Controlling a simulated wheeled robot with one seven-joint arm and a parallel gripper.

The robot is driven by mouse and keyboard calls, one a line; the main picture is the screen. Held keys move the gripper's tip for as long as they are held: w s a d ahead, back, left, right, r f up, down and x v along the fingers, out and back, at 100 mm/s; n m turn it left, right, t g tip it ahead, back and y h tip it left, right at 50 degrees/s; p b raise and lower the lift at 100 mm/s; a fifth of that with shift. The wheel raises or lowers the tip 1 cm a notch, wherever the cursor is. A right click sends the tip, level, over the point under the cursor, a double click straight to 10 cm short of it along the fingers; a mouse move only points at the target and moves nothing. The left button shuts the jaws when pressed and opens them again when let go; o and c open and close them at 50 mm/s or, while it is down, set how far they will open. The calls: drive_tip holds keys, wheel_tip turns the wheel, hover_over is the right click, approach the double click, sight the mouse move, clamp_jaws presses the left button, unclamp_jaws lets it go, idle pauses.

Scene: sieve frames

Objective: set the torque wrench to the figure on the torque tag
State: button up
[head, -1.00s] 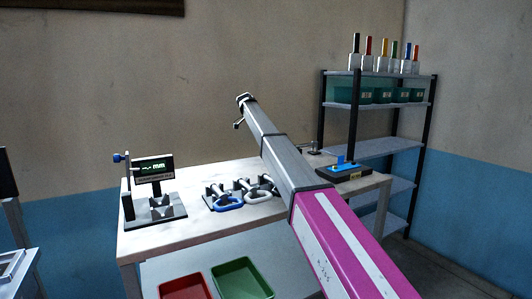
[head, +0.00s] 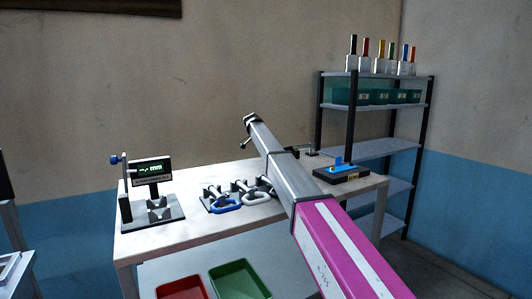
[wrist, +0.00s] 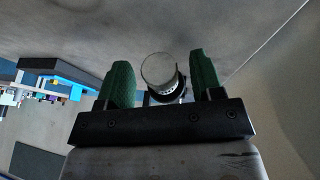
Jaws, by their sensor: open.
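In the wrist view my gripper (wrist: 160,78) has two green fingers set apart. A round, pale-faced metal piece with a dark ring (wrist: 158,70) shows between them, with space on both sides; it may be the end of the torque wrench, but I cannot tell. In the head view my arm crosses the bench and my gripper cannot be made out. A black block with a blue upright part (head: 341,171) sits at the bench's right end, with a small yellow patch on its front. No torque figure can be read.
The bench (head: 150,243) carries a gauge with an "mm" display (head: 151,170) at left and a rack of blue and grey looped tools (head: 238,196) mid-bench. Red (head: 182,288) and green (head: 240,280) trays sit below. A shelf (head: 375,107) with bottles and green bins stands right.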

drive_tip(key=c, duration=0.9)
drive_tip(key=shift+w+a+g+h, duration=0.15)
drive_tip(key=shift+w+g+h, duration=0.15)
drive_tip(key=shift+g+h, duration=0.3)
drive_tip(key=shift+s+f+n+g, duration=0.15)
drive_tip(key=shift+n+g, duration=0.15)
drive_tip(key=shift+g, duration=0.3)
drive_tip(key=o, duration=0.9)
drive_tip(key=shift+r, duration=0.2)
